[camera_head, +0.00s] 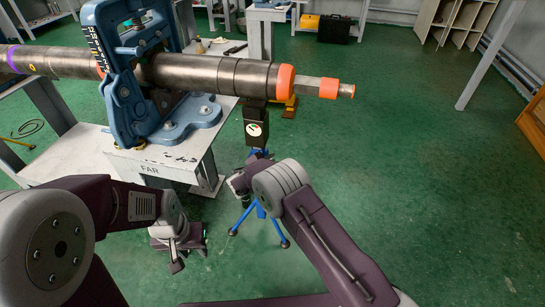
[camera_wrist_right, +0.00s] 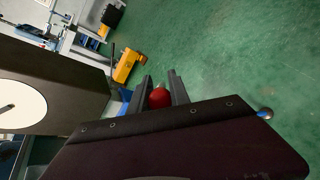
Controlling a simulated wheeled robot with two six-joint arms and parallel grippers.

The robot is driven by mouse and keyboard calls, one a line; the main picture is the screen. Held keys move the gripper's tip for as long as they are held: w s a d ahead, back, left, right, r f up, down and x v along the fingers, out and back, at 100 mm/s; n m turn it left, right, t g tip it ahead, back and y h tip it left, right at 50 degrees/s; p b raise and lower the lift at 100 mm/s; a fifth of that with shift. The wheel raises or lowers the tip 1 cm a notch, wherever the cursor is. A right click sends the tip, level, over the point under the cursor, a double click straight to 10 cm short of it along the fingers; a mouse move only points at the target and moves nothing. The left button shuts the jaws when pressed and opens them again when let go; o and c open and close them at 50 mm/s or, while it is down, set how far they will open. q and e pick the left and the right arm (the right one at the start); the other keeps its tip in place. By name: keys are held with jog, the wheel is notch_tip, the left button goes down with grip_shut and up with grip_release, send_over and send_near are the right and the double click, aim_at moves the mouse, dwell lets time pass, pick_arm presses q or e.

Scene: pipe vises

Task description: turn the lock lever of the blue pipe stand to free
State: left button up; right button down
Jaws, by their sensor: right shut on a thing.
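The blue pipe stand (camera_head: 261,211) stands on the floor beside the bench, partly hidden by my right arm. Its dark head with a small dial (camera_head: 256,129) is under the pipe's right part. In the right wrist view a dark box with a white disc (camera_wrist_right: 18,103) fills the left side. A red knob (camera_wrist_right: 159,98), apparently the lock lever's, sits between the fingers of my right gripper (camera_wrist_right: 162,88), which is shut on it. In the head view my right gripper (camera_head: 238,186) is by the stand; the lever is hidden there. My left gripper (camera_head: 177,262) hangs low, left of the stand; its opening is unclear.
A long steel pipe (camera_head: 205,75) with orange bands runs through a blue vise (camera_head: 125,85) on a white bench (camera_head: 150,165) marked FAR. A yellow object (camera_wrist_right: 127,66) is behind the stand. Green floor to the right is clear.

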jog(key=shift+w+r+g+y+p, duration=0.35)
jog(key=shift+g+p, duration=0.35)
jog(key=shift+p, duration=0.3)
jog(key=shift+d+f, duration=0.1)
jog(key=c, duration=1.2)
grip_release()
jog(key=p+v, duration=0.2)
jog(key=v, duration=0.7)
jog(key=shift+p, duration=0.35)
jog(key=shift+s, duration=0.1)
